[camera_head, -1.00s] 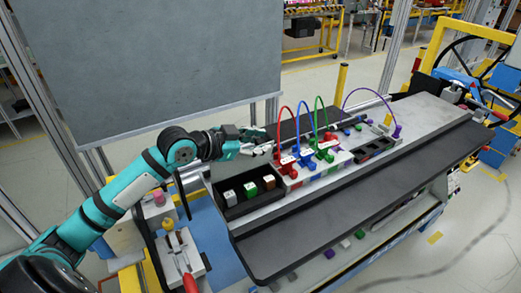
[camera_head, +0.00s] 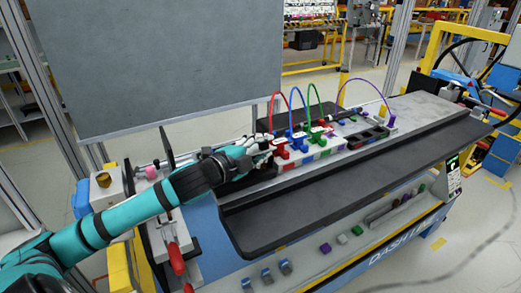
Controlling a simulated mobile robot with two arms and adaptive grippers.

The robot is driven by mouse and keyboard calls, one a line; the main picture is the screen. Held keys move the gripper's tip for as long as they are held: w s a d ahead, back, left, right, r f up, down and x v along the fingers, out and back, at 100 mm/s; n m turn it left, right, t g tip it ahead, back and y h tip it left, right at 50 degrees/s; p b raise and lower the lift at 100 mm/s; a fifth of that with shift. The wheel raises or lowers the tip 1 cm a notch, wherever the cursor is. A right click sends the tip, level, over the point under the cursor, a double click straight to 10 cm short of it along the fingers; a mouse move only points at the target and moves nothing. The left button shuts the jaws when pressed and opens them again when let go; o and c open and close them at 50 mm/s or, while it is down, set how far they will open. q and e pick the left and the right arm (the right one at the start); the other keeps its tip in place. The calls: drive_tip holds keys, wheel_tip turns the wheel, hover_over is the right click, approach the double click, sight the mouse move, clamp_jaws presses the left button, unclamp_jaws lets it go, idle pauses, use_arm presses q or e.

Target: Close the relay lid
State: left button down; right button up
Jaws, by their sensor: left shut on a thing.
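My left gripper (camera_head: 262,147) is at the left end of the console, beside the red connector (camera_head: 281,147). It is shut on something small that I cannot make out. The black relay tray (camera_head: 262,172) lies under and behind my left wrist; only a dark part shows, and its relays are hidden. A dark thin upright plate (camera_head: 167,146) stands left of my wrist; it may be the relay lid, seen nearly edge-on, and my gripper is apart from it. My right gripper is not in view.
Blue (camera_head: 297,140) and green (camera_head: 317,132) connectors with looped cables stand just right of my gripper. A purple cable (camera_head: 364,84) arches farther right. The black front ledge (camera_head: 330,195) is clear. A large grey panel (camera_head: 160,60) stands behind my arm.

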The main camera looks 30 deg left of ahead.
sight(262, 185)
use_arm(q)
drive_tip(key=m+b, duration=0.1)
drive_tip(key=f+b, duration=0.1)
drive_tip(key=f+m+t+b, duration=0.1)
drive_tip(key=shift+s+d+f+m, duration=0.25)
drive_tip(key=shift+d+m, duration=0.05)
drive_tip(key=shift+d, duration=0.1)
drive_tip(key=shift+d+f+m+t+b, duration=0.1)
drive_tip(key=shift+f+m+t+b, duration=0.2)
drive_tip(key=shift+m+b, duration=0.3)
drive_tip(key=c, duration=1.1)
unclamp_jaws()
drive_tip(key=shift+s+f, duration=0.15)
drive_tip(key=shift+s, duration=0.35)
drive_tip(key=s, duration=0.3)
drive_tip(key=s+a, duration=0.1)
drive_tip(key=s, duration=0.7)
drive_tip(key=shift+a, duration=0.35)
